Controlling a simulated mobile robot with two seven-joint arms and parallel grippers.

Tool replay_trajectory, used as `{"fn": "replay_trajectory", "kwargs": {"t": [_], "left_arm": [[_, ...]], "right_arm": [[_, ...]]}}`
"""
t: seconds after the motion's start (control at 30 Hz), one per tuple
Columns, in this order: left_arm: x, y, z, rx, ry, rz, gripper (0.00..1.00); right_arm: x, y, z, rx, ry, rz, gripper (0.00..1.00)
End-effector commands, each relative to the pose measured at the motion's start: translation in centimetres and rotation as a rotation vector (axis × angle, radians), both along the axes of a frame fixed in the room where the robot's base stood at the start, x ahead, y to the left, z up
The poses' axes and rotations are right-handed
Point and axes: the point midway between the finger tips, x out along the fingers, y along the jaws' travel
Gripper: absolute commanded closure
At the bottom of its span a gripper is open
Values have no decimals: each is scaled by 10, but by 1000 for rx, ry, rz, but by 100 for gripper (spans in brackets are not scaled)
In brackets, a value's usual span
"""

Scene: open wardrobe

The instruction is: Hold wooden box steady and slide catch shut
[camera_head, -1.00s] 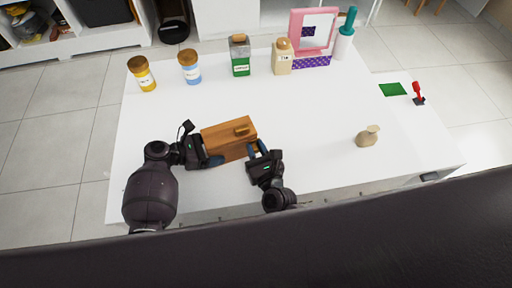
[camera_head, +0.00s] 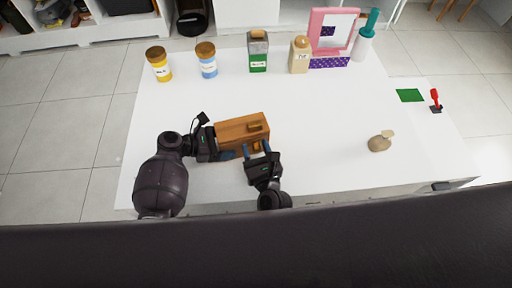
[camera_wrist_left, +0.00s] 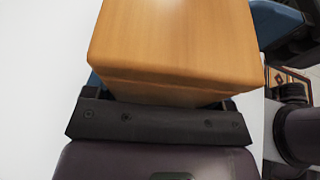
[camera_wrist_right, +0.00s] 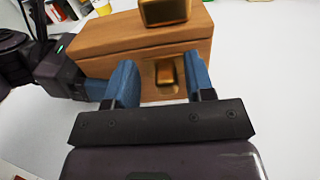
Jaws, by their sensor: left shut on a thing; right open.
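The wooden box (camera_head: 232,130) sits near the front of the white table. A brass-coloured catch (camera_wrist_right: 166,74) shows on its front face in the right wrist view, and a brass-coloured raised piece (camera_wrist_right: 165,10) sits on top. My left gripper (camera_head: 224,154) is shut on the box at its left end; the box fills the left wrist view (camera_wrist_left: 175,45). My right gripper (camera_wrist_right: 158,82) is open at the box's front, its two blue fingers on either side of the catch. I cannot tell whether they touch it.
Yellow (camera_head: 160,68) and blue-labelled (camera_head: 207,64) jars, a green-labelled carton (camera_head: 258,55), a beige bottle (camera_head: 300,56) and a pink mirror (camera_head: 316,28) stand at the back. A small tan object (camera_head: 378,143) lies at right. The table's middle is clear.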

Motion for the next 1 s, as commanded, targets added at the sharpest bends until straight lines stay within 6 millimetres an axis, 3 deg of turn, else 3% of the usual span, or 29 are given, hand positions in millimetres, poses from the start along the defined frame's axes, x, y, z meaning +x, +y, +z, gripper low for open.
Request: {"fn": "replay_trajectory", "kwargs": {"t": [0.27,0.7,1.0], "left_arm": [[0,1,0,0,0,1,42],[0,1,0,0,0,1,42],[0,1,0,0,0,0,42]], "right_arm": [[-21,-5,-1,-1,2,-1,51],[-98,-21,0,-1,2,1,51],[-117,-24,0,0,0,0,51]]}}
